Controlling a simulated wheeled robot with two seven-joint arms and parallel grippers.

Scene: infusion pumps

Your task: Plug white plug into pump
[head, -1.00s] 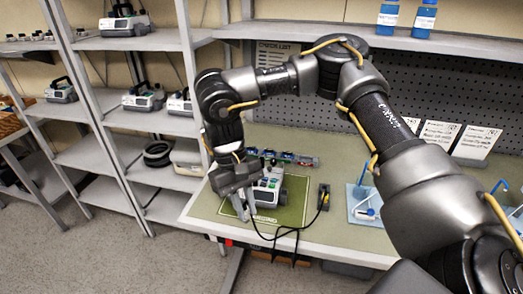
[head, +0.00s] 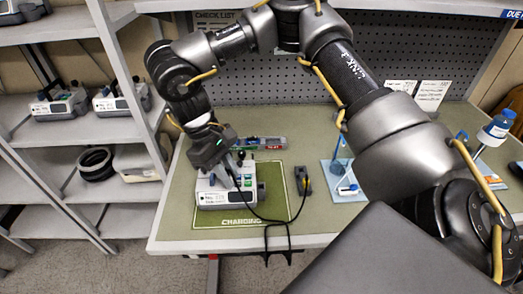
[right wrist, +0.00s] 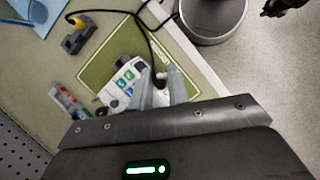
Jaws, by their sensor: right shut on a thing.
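A white and grey pump (head: 212,196) with coloured buttons sits on the green charging mat (head: 278,212). It also shows in the right wrist view (right wrist: 121,78), partly behind a finger. The plug itself is mostly hidden by the fingers. I cannot tell whether it touches the pump's socket. My left gripper is not in view.
A dark block with a yellow plug (head: 303,180) sits right of the mat, and the cable loops over the table's front edge. A multicoloured strip (head: 260,143) lies behind the pump. A blue tray (head: 345,188) stands further right.

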